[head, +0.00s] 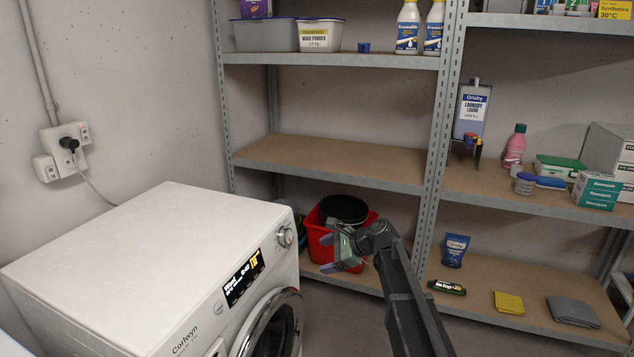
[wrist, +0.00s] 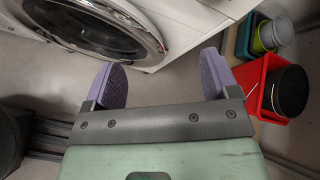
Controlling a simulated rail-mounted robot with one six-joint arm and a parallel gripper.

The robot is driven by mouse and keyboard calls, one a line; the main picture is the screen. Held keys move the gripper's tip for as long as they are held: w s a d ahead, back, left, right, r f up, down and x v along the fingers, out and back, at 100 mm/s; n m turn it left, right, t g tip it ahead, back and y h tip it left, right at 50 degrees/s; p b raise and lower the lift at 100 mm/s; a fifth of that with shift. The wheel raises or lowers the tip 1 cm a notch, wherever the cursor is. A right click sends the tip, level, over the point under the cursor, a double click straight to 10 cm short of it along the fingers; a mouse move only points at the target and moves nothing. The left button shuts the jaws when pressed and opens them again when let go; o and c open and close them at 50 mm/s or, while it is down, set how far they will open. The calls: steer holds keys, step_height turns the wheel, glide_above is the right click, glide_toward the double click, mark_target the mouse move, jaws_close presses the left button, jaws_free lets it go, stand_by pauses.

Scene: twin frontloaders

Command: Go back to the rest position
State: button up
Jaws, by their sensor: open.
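My gripper (wrist: 162,82) is open, with its two purple finger pads spread apart and nothing between them in the wrist view. In the head view my gripper (head: 335,254) is in front of the red bucket, to the right of the white washing machine (head: 150,265). In the wrist view, the washing machine's round door (wrist: 95,32) lies beyond the fingers at the upper left. The fingers look apart from the machine, though the exact gap is hard to tell.
A red bucket (head: 314,236) with a black round item (head: 344,208) stands on the bottom shelf, behind my gripper. The metal shelving holds a blue pouch (head: 455,250), a yellow cloth (head: 509,302), a grey cloth (head: 573,311), bottles and boxes. The middle left shelf (head: 330,160) is bare.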

steer(key=s+d+f+n+g+h, duration=0.1)
steer(key=s+d+f+n+h, duration=0.3)
steer(key=s, duration=0.5)
steer(key=s+d+f+n+g+h, duration=0.1)
steer(key=s+d+n+h, duration=0.2)
steer(key=s+d+n, duration=0.5)
steer(key=s+d+f+n+g+h, duration=0.1)
steer(key=s+f+n+g+h, duration=0.2)
steer(key=s, duration=0.8)
step_height(320, 180, up, 21)
steer(key=s+t+p, duration=0.1)
steer(key=p, duration=1.9)
steer(key=shift+s+d+n+h, duration=0.15)
steer(key=shift+d+n+h, duration=0.15)
steer(key=shift+n, duration=0.1)
